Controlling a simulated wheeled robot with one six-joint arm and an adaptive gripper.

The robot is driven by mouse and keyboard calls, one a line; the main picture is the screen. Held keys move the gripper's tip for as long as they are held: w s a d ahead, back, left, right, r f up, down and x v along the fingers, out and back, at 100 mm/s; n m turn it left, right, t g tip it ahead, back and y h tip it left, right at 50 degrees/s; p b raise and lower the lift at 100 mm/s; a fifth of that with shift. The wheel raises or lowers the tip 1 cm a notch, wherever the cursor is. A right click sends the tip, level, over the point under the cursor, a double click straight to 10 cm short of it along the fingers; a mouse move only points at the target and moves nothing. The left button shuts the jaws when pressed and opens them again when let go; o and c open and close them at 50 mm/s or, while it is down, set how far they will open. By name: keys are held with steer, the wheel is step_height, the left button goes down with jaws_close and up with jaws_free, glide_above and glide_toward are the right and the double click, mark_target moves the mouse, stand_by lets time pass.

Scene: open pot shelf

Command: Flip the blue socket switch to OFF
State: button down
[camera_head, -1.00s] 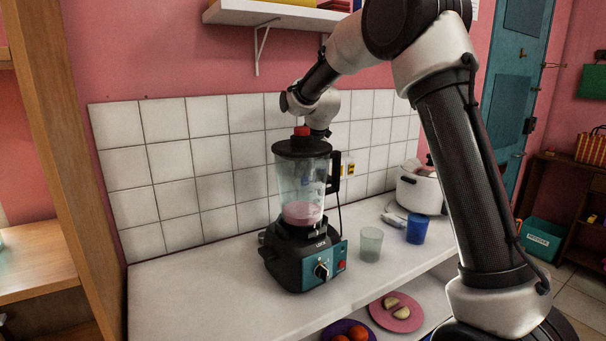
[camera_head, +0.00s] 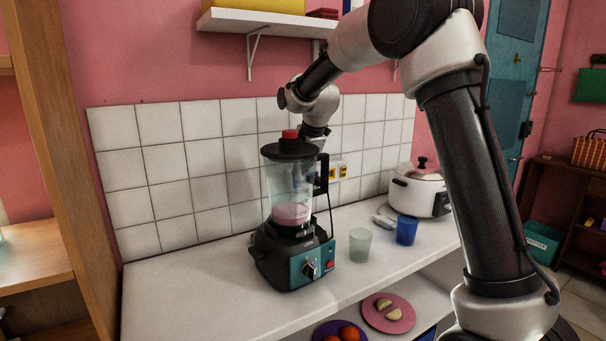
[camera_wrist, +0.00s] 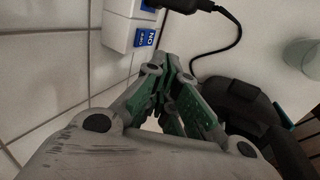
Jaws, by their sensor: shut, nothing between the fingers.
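The blue socket switch (camera_wrist: 144,37) is on a white socket box (camera_wrist: 118,32) on the tiled wall in the wrist view. It bears white ON and OFF lettering; I cannot tell which way it is tipped. In the head view the socket (camera_head: 338,171) shows small with yellowish parts, behind and right of the blender. My gripper (camera_wrist: 173,63) is shut and empty, its fingertips just below and right of the switch in the wrist view, seemingly apart from it. In the head view my fingers are hidden behind the blender.
A blender (camera_head: 290,190) stands on the white counter (camera_head: 185,285) in front of my wrist. A black plug and cord (camera_wrist: 190,5) lie close by the switch. A frosted cup (camera_head: 360,245), a blue cup (camera_head: 406,230) and a white cooker (camera_head: 420,192) stand to the right. The counter's left is clear.

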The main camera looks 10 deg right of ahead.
step_height(320, 180, up, 8)
steer(key=s, duration=0.1)
steer(key=shift+s+d+r, duration=0.25)
steer(key=s+d+r+m, duration=0.1)
steer(key=s+d+m, duration=0.5)
steer(key=s, duration=0.5)
steer(key=s+d+r+m, duration=0.2)
steer(key=s+d+m, duration=0.35)
steer(key=s, duration=0.55)
steer(key=s+d+f+m, duration=0.2)
steer(key=s+f+m, duration=0.1)
steer(key=s, duration=0.3)
steer(key=s+d+f+m+h, duration=0.1)
steer(key=s+d+f+m, duration=0.1)
steer(key=s, duration=0.5)
steer(key=s+d+f+m, duration=0.1)
steer(key=s+f+m, duration=0.2)
steer(key=s+m, duration=0.2)
steer(key=shift+s+d+f+g+h, duration=0.3)
steer(key=shift+s+d+f, duration=0.1)
steer(key=shift+s, duration=0.75)
